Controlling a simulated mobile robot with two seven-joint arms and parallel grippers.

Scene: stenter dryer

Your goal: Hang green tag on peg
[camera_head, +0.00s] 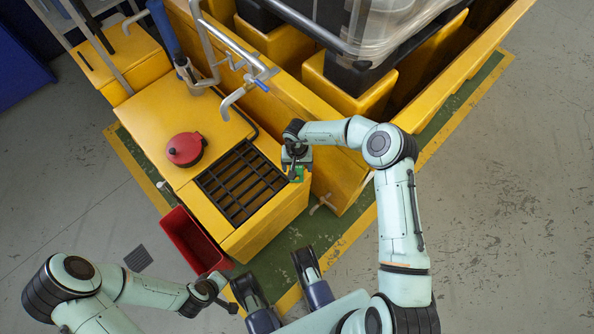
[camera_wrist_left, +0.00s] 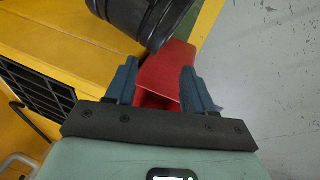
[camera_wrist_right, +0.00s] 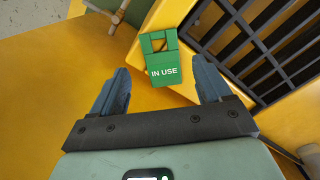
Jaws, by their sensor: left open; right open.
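The green tag (camera_wrist_right: 162,68) with white "IN USE" lettering and an open loop at its top shows in the right wrist view, against the yellow housing beside the black grate. In the head view only a green bit of it (camera_head: 298,174) shows under my right gripper (camera_head: 296,163). In the right wrist view my right gripper (camera_wrist_right: 158,78) is open, with the tag ahead between its fingers; no grip shows. I cannot tell what supports the tag, and I cannot make out a peg for sure. My left gripper (camera_wrist_left: 158,72) is open and empty near the red bin (camera_wrist_left: 165,72).
A yellow housing (camera_head: 172,112) carries a red round cap (camera_head: 185,149) and a black grate (camera_head: 240,184). The red bin also shows in the head view (camera_head: 190,240). A pale tap-like fitting (camera_head: 322,204) juts out right of the housing. Grey pipes rise behind. Open floor lies at right.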

